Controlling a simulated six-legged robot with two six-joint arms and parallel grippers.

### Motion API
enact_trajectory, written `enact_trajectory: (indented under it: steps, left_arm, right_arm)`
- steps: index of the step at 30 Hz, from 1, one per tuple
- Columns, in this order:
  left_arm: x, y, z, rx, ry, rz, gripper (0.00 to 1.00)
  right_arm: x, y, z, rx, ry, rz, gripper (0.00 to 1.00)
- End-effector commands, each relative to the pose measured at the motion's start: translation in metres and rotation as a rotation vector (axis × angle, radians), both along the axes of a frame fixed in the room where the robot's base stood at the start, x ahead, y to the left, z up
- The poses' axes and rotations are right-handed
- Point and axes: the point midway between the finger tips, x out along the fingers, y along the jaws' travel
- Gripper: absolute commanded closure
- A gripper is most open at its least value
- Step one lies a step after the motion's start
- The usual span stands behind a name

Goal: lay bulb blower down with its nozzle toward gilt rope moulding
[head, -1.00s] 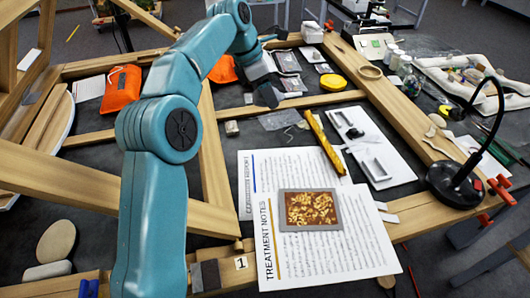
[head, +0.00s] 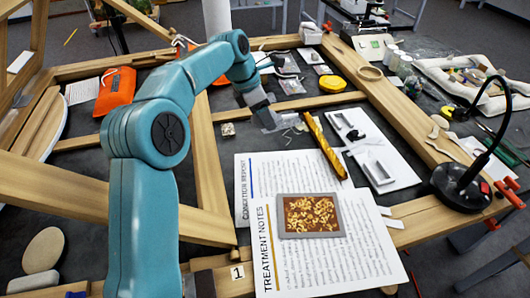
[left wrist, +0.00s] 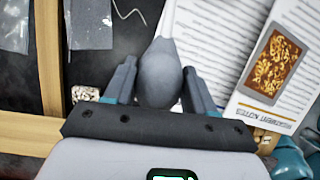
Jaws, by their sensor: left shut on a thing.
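My left gripper (left wrist: 160,92) is shut on the grey bulb blower (left wrist: 158,78), with one finger on each side of its round body. Its narrow end points toward the top of the left wrist view. In the head view my left gripper (head: 266,116) is over the dark table, left of the gilt rope moulding (head: 324,146). The blower is hard to tell from the gripper there. The moulding is a gold stick lying slantwise, its near end by the papers and the white tray. I cannot make it out in the left wrist view. My right gripper is not in view.
The treatment notes (head: 345,255) hold a framed gilt fragment (head: 310,216). A white tray (head: 374,150) lies right of the moulding. A small speckled block (head: 228,129) sits left of my gripper. Wooden beams (head: 300,102) frame the dark work surface. A black lamp (head: 462,186) stands at right.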

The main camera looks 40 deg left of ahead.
Motion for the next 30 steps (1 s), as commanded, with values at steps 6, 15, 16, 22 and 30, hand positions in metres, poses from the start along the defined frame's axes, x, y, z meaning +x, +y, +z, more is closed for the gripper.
enact_trajectory:
  steps: [6, 15, 16, 22, 30]
  left_arm:
    - [0.0, 0.0, -0.06, -0.002, 0.003, 0.001, 0.86]
    - [0.001, 0.001, -0.098, -0.002, 0.003, 0.001, 0.86]
    - [0.001, 0.0, -0.103, -0.002, 0.003, 0.001, 0.86]
    - [0.001, 0.0, -0.122, -0.001, -0.001, 0.0, 0.86]
    - [0.001, 0.0, -0.123, -0.001, -0.001, 0.0, 0.86]
  right_arm:
    - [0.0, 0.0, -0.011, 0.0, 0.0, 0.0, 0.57]
    - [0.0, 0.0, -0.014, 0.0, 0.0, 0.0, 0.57]
    - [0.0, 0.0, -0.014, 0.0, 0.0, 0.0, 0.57]
    - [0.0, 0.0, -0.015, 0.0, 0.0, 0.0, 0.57]
    - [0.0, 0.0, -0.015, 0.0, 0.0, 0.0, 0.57]
